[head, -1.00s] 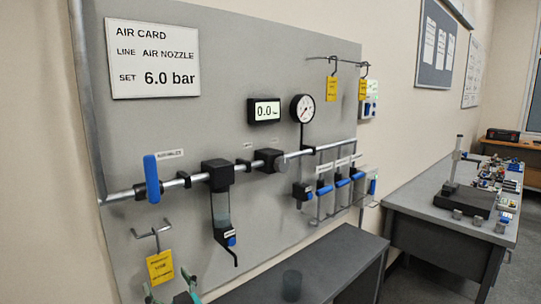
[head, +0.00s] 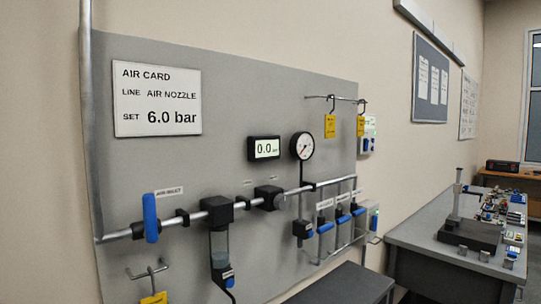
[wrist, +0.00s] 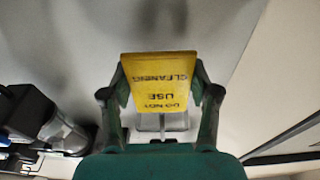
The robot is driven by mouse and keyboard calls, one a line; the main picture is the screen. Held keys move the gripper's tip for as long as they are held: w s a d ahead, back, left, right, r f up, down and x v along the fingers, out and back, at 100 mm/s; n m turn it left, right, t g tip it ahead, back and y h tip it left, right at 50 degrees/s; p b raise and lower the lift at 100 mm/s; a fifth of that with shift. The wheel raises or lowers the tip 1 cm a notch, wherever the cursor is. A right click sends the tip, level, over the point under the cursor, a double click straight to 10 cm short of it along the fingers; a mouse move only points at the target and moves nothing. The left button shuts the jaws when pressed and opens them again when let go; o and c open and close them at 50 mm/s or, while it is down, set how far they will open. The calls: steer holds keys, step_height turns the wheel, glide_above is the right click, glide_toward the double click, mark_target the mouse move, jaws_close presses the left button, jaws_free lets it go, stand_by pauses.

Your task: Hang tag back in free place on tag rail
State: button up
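The yellow tag (wrist: 160,80) shows large in the wrist view, its "DO NOT USE CLEANING" text upside down. In the head view only the top of this tag (head: 153,298) shows at the bottom edge, below a small metal bracket (head: 148,272). My gripper (wrist: 160,75) has its green fingers spread wide, one at each side edge of the tag. I cannot tell whether they touch it. My gripper is not visible in the head view. The tag rail (head: 335,97) at the upper right of the panel carries two yellow tags (head: 330,126), (head: 360,126).
The grey panel (head: 225,100) carries a pipe with a blue inlet handle (head: 151,218), a filter bowl (head: 220,245), a gauge (head: 302,146) and blue valves (head: 325,228). A dark bench (head: 345,285) stands below. A table (head: 430,235) with instruments stands at right.

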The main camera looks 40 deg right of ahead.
steer(key=shift+r, duration=0.2)
steer(key=shift+r, duration=1.25)
steer(key=s, duration=1)
stand_by(0.8)
steer(key=shift+s, duration=0.1)
stand_by(0.5)
